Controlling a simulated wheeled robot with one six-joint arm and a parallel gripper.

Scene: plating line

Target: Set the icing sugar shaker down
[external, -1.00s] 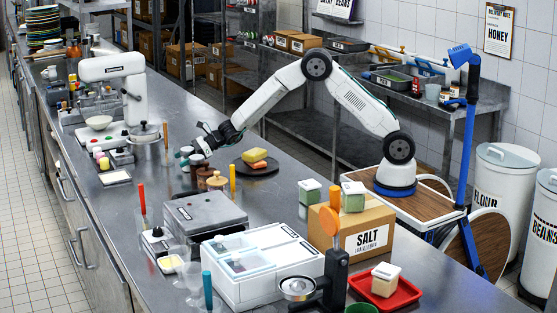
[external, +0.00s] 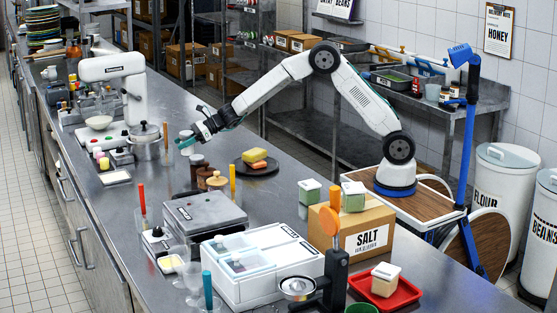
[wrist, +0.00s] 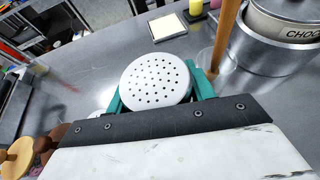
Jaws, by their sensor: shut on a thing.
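The icing sugar shaker (wrist: 157,82), with a round white top full of small holes, sits between the teal fingers of my gripper (wrist: 158,92) in the wrist view. My gripper is shut on it, and the shaker appears upright. In the external view my gripper (external: 187,143) is over the far-left part of the steel counter (external: 285,205), to the right of the metal pot. The shaker is small and partly covered there. I cannot tell whether its base touches the counter.
The pot (wrist: 285,38) marked "CHOC" and a wooden stick (wrist: 227,32) stand close on the right in the wrist view. Lidded jars (external: 217,181) stand nearer the camera, beside a dark plate (external: 257,168) with sponge-like blocks. Bare counter lies left of the shaker in the wrist view.

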